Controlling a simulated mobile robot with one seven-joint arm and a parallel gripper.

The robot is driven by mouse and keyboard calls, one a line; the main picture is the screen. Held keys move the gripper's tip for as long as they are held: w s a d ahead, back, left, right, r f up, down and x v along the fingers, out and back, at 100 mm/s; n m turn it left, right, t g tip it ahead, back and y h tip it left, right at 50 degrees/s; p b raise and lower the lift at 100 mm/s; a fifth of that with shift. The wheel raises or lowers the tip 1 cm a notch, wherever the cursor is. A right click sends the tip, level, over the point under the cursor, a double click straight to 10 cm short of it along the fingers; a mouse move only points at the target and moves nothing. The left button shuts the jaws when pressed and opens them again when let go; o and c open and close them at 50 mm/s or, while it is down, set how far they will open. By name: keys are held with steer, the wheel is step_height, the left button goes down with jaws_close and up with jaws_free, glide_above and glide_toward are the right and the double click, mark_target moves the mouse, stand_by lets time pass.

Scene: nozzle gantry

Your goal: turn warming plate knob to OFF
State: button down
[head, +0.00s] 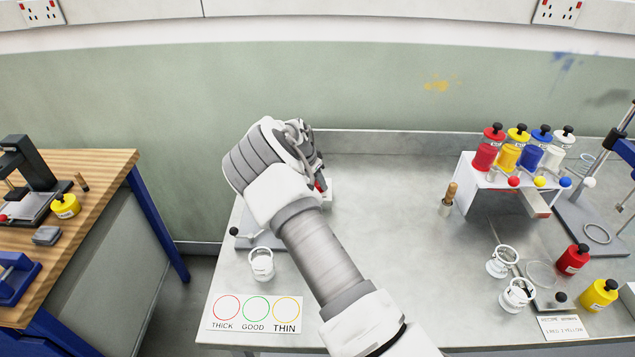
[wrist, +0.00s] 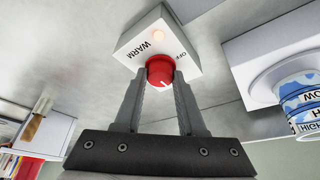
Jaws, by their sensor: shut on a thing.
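The warming plate knob (wrist: 160,68) is a red dial on a white control box (wrist: 146,38) marked WARM and OFF. A pale pointer line shows on the knob's lower face, but I cannot tell for sure which label it matches. My gripper (wrist: 162,82) is shut on the knob, one finger on each side. In the head view, a bit of the red knob (head: 321,187) shows past my wrist at the back of the metal table; my arm hides most of the box.
In the wrist view, a white unit bearing a cup with a LOW/HIGH band (wrist: 305,100) stands at the right. The table centre (head: 390,220) is clear.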

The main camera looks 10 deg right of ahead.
steer(key=n+b, duration=0.1)
steer(key=n+y+b, duration=0.1)
steer(key=n+b, duration=0.1)
steer(key=shift+d+f+n+t, duration=0.1)
steer(key=shift+f+n+t, duration=0.1)
steer(key=shift+n+t, duration=0.15)
steer(key=n+y+b, duration=0.1)
steer(key=n+b, duration=0.1)
steer(key=n+t+y+b, duration=0.1)
steer(key=n+b, duration=0.2)
steer(key=shift+s+d+n, duration=0.1)
steer(key=shift+d+n, duration=0.1)
steer(key=shift+n, duration=0.05)
steer(key=n+b, duration=0.1)
steer(key=n+y+b, duration=0.1)
steer(key=n, duration=0.1)
steer(key=shift+d+r+n+y, duration=0.1)
steer(key=shift+r+n+y, duration=0.05)
steer(key=shift+n+y, duration=0.15)
steer(key=shift+n+g+y+b, duration=0.4)
steer(key=shift+n+y, duration=0.5)
steer(key=shift+n, duration=1.4)
steer(key=c, duration=0.5)
jaws_free()
